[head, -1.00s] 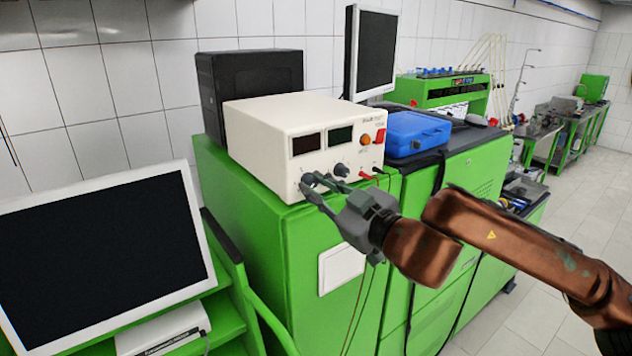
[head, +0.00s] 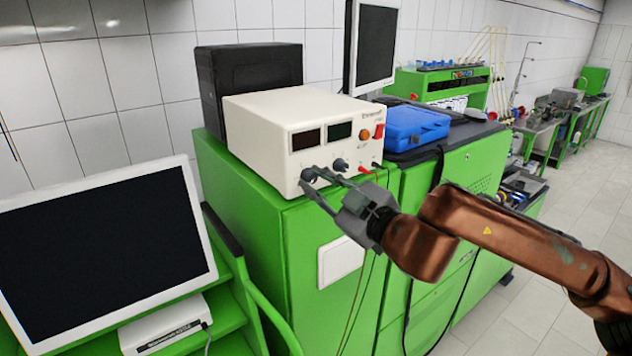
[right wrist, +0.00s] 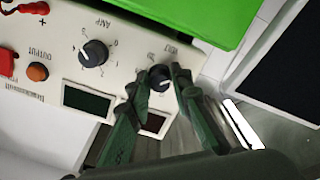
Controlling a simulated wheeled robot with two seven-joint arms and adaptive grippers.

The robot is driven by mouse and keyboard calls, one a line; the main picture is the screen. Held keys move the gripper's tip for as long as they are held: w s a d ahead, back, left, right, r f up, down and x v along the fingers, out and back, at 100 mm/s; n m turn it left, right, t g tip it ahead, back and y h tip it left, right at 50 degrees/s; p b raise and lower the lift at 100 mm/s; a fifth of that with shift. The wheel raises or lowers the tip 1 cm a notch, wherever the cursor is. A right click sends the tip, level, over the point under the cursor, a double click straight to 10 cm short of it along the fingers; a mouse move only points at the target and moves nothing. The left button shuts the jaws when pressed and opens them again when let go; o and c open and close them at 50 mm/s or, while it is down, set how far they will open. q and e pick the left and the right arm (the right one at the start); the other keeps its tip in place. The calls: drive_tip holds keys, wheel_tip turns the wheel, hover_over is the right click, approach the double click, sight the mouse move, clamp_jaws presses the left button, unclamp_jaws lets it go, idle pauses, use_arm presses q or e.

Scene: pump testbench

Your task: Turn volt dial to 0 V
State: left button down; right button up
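The volt dial (head: 309,175) is a dark round knob at the lower left of the white power supply's front (head: 270,160). In the right wrist view the volt dial (right wrist: 160,78) sits beside the "VOLT" lettering, with a pale mark on its face; its exact setting is too small to read. My right gripper (head: 310,179) is in front of the panel. Its two fingers (right wrist: 160,76) stand on either side of the dial, spread, with what looks like a slim gap. The two display windows look dark. My left gripper is not in view.
The amp dial (right wrist: 95,53) is close beside the volt dial, with a red plug (right wrist: 35,8) and an orange button (right wrist: 38,72) farther along the panel. The supply stands on a green cabinet (head: 250,215). A blue case (head: 415,130) lies to the right, and a monitor (head: 100,260) stands lower left.

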drive_tip(key=o, duration=0.4)
drive_tip(key=v, duration=1.2)
drive_tip(key=shift+a, duration=0.1)
